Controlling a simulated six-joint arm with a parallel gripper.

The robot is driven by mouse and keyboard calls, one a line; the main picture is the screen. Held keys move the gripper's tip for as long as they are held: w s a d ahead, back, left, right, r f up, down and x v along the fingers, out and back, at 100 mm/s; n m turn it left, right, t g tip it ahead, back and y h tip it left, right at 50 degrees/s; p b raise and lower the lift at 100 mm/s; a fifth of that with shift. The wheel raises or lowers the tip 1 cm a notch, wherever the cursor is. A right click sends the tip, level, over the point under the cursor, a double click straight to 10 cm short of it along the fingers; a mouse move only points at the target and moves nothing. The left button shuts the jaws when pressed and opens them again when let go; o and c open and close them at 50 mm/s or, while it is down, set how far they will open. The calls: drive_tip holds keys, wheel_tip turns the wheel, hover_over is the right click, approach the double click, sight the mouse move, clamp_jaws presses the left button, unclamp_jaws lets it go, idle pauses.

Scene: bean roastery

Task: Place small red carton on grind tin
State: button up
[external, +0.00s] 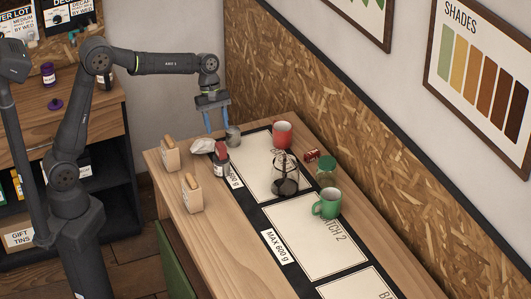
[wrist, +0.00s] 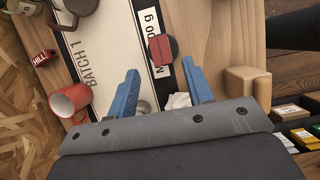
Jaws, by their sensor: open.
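A small red carton (external: 221,149) appears to rest on top of the grind tin (external: 222,167), a short dark and pale tin near the left edge of the batch 1 panel. In the wrist view the red carton (wrist: 161,48) covers most of the dark top of the tin (wrist: 175,45), sitting slightly off centre. My gripper (external: 218,120) is open, with nothing between its blue fingers. It hangs above the far end of the table, apart from the carton and tin. The wrist view shows my gripper (wrist: 160,69) with its fingers spread.
A crumpled white paper (external: 202,146) and a grey round object (external: 232,138) lie below my gripper. Two wooden-topped blocks (external: 170,158) line the left edge.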

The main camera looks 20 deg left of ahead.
sight(221, 145)
drive_tip(key=shift+v, duration=2.15)
drive_tip(key=x, duration=1.1)
drive_tip(key=shift+s+d+f, duration=0.1)
drive_tip(key=shift+s+f, duration=0.05)
drive_tip(key=shift+f, duration=0.15)
drive_tip(key=shift+d, duration=0.1)
drive_tip(key=shift+r, duration=1.6)
